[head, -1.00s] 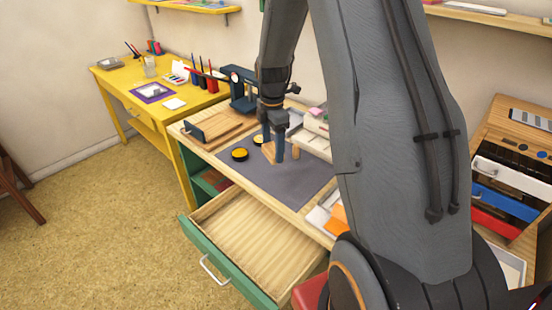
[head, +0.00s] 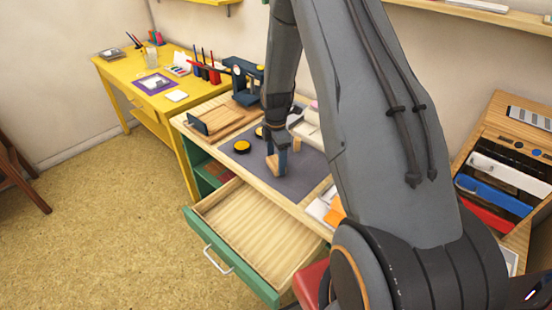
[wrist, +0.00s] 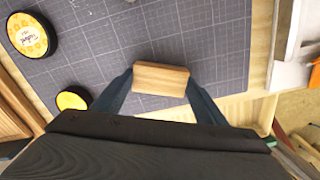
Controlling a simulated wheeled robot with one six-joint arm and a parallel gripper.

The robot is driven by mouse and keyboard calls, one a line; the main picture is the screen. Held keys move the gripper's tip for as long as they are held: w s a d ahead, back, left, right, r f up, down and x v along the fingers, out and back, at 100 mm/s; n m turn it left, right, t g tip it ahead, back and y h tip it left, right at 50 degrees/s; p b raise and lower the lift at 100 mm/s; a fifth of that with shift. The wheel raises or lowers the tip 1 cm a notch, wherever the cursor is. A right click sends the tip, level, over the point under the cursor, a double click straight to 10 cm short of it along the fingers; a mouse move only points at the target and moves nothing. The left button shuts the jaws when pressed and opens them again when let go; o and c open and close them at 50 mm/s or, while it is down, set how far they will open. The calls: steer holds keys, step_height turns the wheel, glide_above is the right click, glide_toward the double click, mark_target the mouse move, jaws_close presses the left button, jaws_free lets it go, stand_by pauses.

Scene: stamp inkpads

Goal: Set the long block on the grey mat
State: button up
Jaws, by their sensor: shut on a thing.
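My gripper (head: 276,160) is over the grey mat (head: 302,185) on the wooden desk. It is shut on the long block (head: 271,165), a light wooden piece. In the wrist view the block (wrist: 160,78) sits between the two dark blue fingers, with the grey gridded mat (wrist: 110,40) behind it. The block is close to the mat; I cannot tell whether it touches. Another wooden piece (head: 296,144) stands behind the gripper in the head view.
Two round inkpads with yellow tops lie at the mat's left; one (head: 241,146) shows clearly. An open drawer (head: 255,235) juts out below the desk front. Papers with an orange sheet (head: 335,213) lie at the right. A wooden tray (head: 222,120) is at the back left.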

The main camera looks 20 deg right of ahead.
mark_target(276, 163)
steer(key=shift+f, duration=0.1)
steer(key=o, duration=1.1)
step_height(276, 163, up, 12)
steer(key=b, duration=0.3)
steer(key=s+a+r+m, duration=0.1)
steer(key=s+a+m, duration=0.3)
steer(key=s+m, duration=0.2)
steer(key=s+a+r+m, duration=0.2)
steer(key=s+a+m, duration=0.2)
steer(key=s+m, duration=0.2)
steer(key=s+a+r+m+t, duration=0.1)
steer(key=s+a+m, duration=0.3)
steer(key=s, duration=0.6)
steer(key=shift+a+r+m, duration=0.15)
steer(key=shift+r+m, duration=0.3)
steer(key=shift+m, duration=0.55)
